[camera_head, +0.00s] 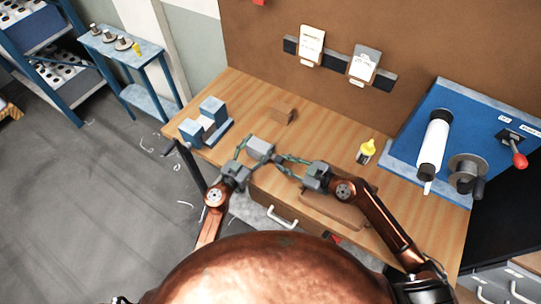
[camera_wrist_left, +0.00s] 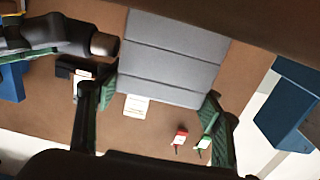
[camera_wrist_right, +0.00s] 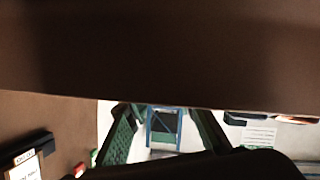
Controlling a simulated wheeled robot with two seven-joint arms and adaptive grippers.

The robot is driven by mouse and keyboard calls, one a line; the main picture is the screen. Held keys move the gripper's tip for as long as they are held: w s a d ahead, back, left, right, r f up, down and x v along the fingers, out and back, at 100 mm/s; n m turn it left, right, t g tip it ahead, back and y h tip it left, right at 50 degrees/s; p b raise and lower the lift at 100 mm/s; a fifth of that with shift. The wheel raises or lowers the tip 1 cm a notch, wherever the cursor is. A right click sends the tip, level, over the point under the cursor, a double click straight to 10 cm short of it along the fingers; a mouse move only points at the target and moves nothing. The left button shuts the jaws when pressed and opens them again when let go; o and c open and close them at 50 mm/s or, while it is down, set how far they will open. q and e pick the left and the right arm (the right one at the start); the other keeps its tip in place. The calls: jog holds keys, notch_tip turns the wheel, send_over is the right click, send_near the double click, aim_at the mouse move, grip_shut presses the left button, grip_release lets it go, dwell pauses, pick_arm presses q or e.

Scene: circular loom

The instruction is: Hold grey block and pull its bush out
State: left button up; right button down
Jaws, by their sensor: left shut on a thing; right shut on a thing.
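The grey block (camera_head: 262,147) is held above the table in the head view. My left gripper (camera_head: 250,156) is shut on it; in the left wrist view the block (camera_wrist_left: 170,58) fills the space between the green fingers. The bush (camera_wrist_left: 104,44), a short brownish-grey cylinder, shows at the block's left side in that view, at the end of my right gripper (camera_head: 284,160). The bush's end is very close to the block; I cannot tell whether they touch. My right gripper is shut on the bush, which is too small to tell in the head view.
A yellow-topped bottle (camera_head: 366,151) and the blue loom panel (camera_head: 452,140) are to the right. A brown surface (camera_wrist_right: 160,50) covers the right wrist view's upper half.

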jog(key=shift+s+d, duration=0.5)
jog(key=shift+d, duration=0.15)
notch_tip(320, 180, up, 8)
jog(key=shift+f, duration=0.15)
dwell(0.6)
notch_tip(320, 180, up, 8)
dwell(0.9)
dwell(0.4)
pick_arm(q)
jog(key=o, duration=1.6)
jog(key=shift+o, duration=0.2)
